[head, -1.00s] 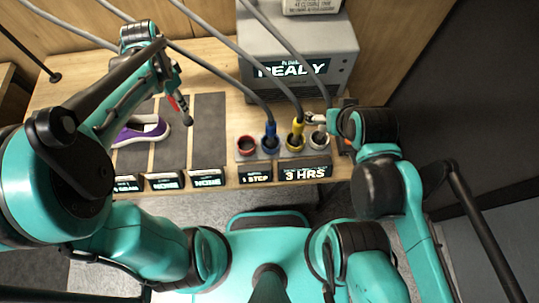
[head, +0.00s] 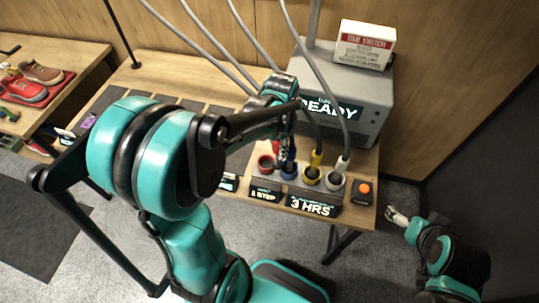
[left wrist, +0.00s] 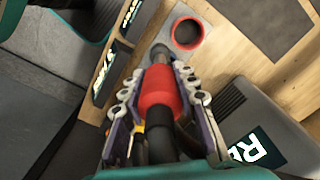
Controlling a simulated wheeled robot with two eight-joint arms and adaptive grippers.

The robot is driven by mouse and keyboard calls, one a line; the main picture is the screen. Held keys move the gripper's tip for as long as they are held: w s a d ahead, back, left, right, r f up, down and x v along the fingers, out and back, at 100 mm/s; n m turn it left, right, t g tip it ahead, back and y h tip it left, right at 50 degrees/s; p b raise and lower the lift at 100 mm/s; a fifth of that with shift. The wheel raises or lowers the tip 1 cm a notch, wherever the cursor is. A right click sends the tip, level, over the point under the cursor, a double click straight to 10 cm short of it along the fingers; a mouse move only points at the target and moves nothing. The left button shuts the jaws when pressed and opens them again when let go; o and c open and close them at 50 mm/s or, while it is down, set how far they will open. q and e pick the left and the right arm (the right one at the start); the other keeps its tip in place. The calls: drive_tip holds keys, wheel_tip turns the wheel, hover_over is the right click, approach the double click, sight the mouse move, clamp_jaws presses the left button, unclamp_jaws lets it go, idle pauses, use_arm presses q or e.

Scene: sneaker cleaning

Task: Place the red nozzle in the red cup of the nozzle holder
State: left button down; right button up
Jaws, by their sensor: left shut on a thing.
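The red nozzle (left wrist: 159,92) is clamped between the fingers of my left gripper (head: 284,143). In the left wrist view its dark tip points toward the empty red cup (left wrist: 187,33), and the two look apart. The red cup (head: 265,164) is the leftmost cup of the nozzle holder in the head view, just below and left of my left gripper. The head view mostly hides the nozzle behind the gripper and arm. My right gripper (head: 397,216) is off the table's right end, its jaw opening unclear.
The blue cup (head: 289,172), yellow cup (head: 311,178) and white cup (head: 335,184) hold hosed nozzles beside the red cup. A grey machine (head: 362,105) reading READY stands behind. An orange button (head: 364,188) is at the right. Hoses hang overhead.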

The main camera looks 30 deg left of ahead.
use_arm(q)
drive_tip(key=w+a+f+b, duration=0.2)
drive_tip(key=a+f, duration=0.3)
drive_tip(key=f, duration=0.2)
drive_tip(key=shift+w+a+f, duration=0.2)
drive_tip(key=shift+a+f, duration=0.15)
drive_tip(key=shift+a, duration=0.05)
drive_tip(key=shift+f, duration=0.2)
drive_tip(key=c, duration=1.2)
unclamp_jaws()
drive_tip(key=shift+o, duration=0.2)
drive_tip(key=shift+r, duration=0.1)
